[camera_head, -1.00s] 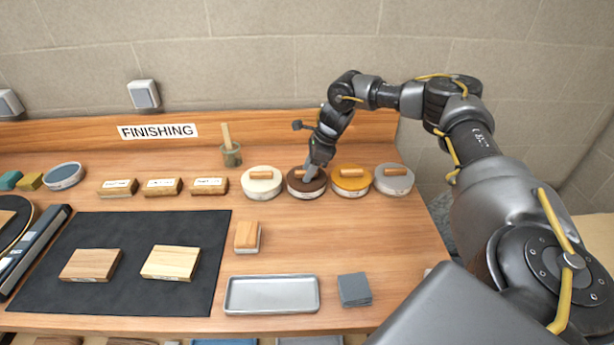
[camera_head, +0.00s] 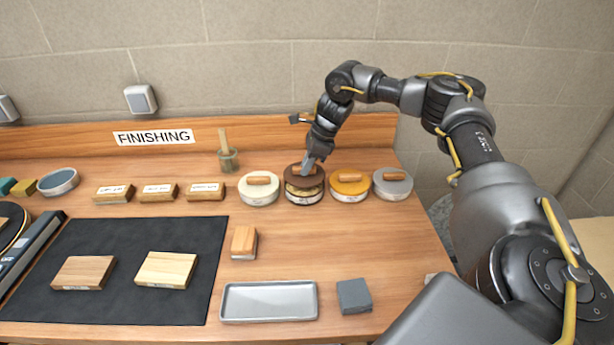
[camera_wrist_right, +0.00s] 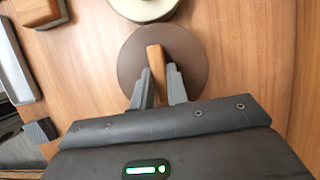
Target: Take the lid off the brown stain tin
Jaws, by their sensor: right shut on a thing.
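The brown stain tin (camera_head: 304,199) stands in the row of tins at the back right of the bench. Its dark brown lid (camera_head: 291,178) is lifted a little above it, and a pale band shows between lid and tin. My right gripper (camera_head: 309,167) is shut on the lid's wooden handle. In the right wrist view the gripper (camera_wrist_right: 160,88) has its fingers on both sides of the wooden handle (camera_wrist_right: 156,62), above the round brown lid (camera_wrist_right: 190,55). The lid hides the tin's inside in that view. My left gripper is not in view.
A cream-lidded tin (camera_head: 259,192) stands just left, an orange-lidded tin (camera_head: 350,190) and a grey-lidded tin (camera_head: 393,187) to the right. A metal tray (camera_head: 268,302), a grey pad (camera_head: 354,296) and a wood block (camera_head: 244,242) lie in front. Bare bench lies between.

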